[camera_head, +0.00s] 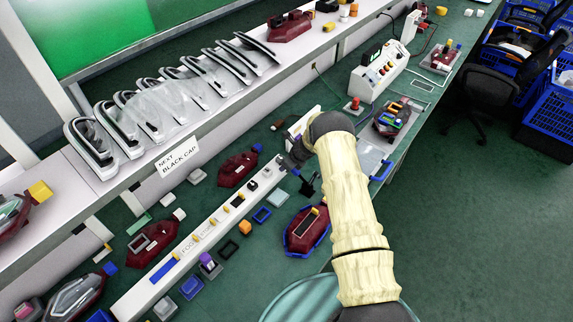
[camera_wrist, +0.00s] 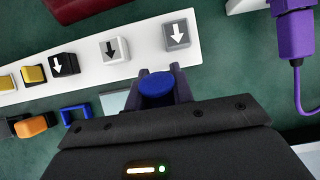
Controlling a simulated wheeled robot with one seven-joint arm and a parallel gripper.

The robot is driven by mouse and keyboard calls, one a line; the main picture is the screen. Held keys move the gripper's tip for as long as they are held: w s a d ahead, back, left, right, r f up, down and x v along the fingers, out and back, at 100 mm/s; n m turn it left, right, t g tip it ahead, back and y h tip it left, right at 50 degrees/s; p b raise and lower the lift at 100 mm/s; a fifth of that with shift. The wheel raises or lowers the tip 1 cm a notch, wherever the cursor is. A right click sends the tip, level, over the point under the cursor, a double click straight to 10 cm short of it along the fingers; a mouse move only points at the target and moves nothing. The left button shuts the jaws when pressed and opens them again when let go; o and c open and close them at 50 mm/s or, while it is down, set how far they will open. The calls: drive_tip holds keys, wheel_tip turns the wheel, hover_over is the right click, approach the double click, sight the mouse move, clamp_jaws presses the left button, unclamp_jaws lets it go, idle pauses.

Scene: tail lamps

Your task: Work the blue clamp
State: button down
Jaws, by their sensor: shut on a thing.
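My gripper (camera_wrist: 157,90) is shut on a round blue knob (camera_wrist: 157,84), whose top shows between the two dark fingers in the wrist view. It lies just in front of a white strip (camera_wrist: 130,62) with arrow-marked blocks. I cannot tell whether the knob is part of the blue clamp; whatever is below it is hidden by the fingers and gripper body. In the head view my gripper (camera_head: 290,162) is at the far end of the long white strip, and the knob is not clear there. A blue piece (camera_head: 381,171) sits at a pale plate right of my arm.
Dark red lamp housings (camera_head: 238,169) lie on the green bench, one with a blue rim (camera_head: 307,230) near my arm. A purple connector and cable (camera_wrist: 293,25) are at the wrist view's right. A white control box (camera_head: 379,70) stands beyond my arm. Loose caps and frames crowd the strip.

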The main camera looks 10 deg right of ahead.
drive_tip(key=shift+w+d, duration=0.1)
drive_tip(key=c, duration=1.2)
unclamp_jaws()
drive_tip(key=b+v, duration=0.3)
drive_tip(key=v, duration=1.4)
drive_tip(key=shift+b, duration=0.3)
drive_tip(key=shift+r, duration=0.1)
